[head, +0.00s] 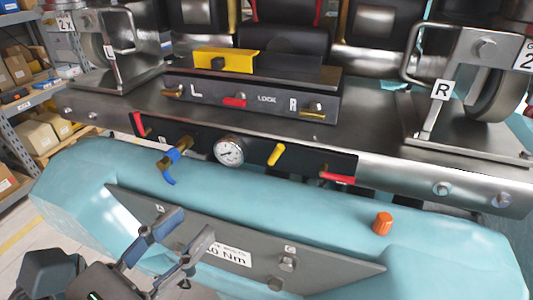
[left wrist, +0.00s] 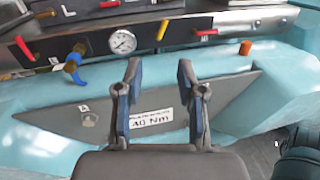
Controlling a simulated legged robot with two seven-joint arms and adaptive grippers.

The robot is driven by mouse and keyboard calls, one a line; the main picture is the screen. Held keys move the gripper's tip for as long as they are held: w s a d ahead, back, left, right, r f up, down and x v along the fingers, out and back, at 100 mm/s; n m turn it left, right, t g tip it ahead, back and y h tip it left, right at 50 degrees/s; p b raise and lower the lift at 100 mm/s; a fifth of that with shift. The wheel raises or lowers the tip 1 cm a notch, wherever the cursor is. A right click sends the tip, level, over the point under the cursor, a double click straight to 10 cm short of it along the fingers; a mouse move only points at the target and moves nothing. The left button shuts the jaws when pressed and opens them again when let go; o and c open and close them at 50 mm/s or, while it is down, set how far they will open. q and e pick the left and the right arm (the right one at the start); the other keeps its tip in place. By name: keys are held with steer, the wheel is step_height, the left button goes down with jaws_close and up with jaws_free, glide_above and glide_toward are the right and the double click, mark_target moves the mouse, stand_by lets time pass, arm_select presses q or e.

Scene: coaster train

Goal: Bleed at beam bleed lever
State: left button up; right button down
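No readable label tells which one is the bleed lever. My left gripper (head: 190,228) is open and empty, below and in front of the panel, apart from every lever. My right gripper is not identifiable.
A pale blue rounded body (head: 320,205) lies below the panel, with a grey bolted plate (head: 325,265) and an orange cap (head: 383,223). Above are a control box (head: 250,97) marked L, LOCK and R, and wheel brackets (head: 440,92) at both ends. Shelves (head: 20,120) stand left.

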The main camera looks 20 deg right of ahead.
arm_select(q)
step_height(320, 180, up, 10)
stand_by(0.4)
steer(key=shift+f, duration=0.1)
